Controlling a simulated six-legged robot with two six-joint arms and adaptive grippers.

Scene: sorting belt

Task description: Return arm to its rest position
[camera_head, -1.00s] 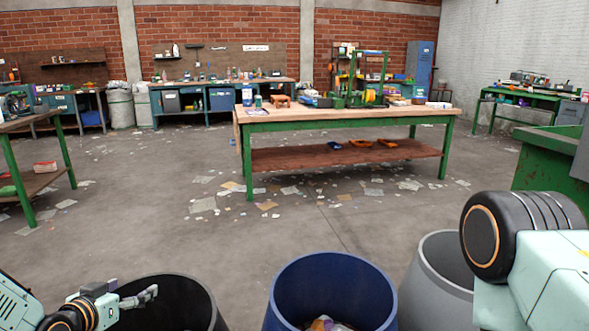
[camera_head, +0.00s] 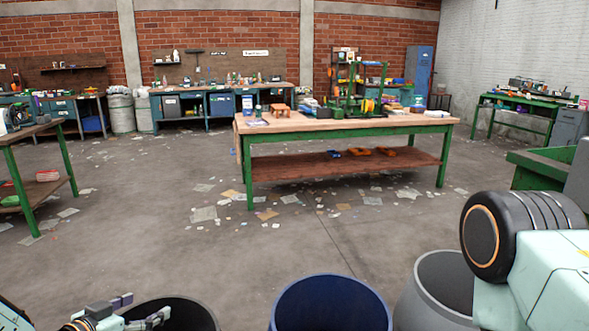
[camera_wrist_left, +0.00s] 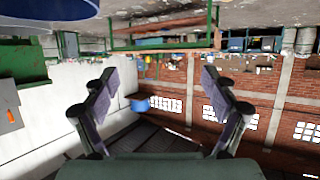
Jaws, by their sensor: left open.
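My left gripper (camera_head: 143,309) is at the bottom left of the head view, in front of the black bin's left side in the picture. Its fingers are apart with nothing between them. The left wrist view shows both fingers (camera_wrist_left: 158,85) spread wide and empty, with the room upside down behind them. Part of my right arm shows at the right edge of the head view; its gripper is out of the picture.
A black bin (camera_head: 203,314), a blue bin (camera_head: 330,308) and a grey bin (camera_head: 418,300) stand along the bottom of the head view. A green-legged workbench (camera_head: 340,124) stands beyond. Paper scraps litter the open floor (camera_head: 150,215) between.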

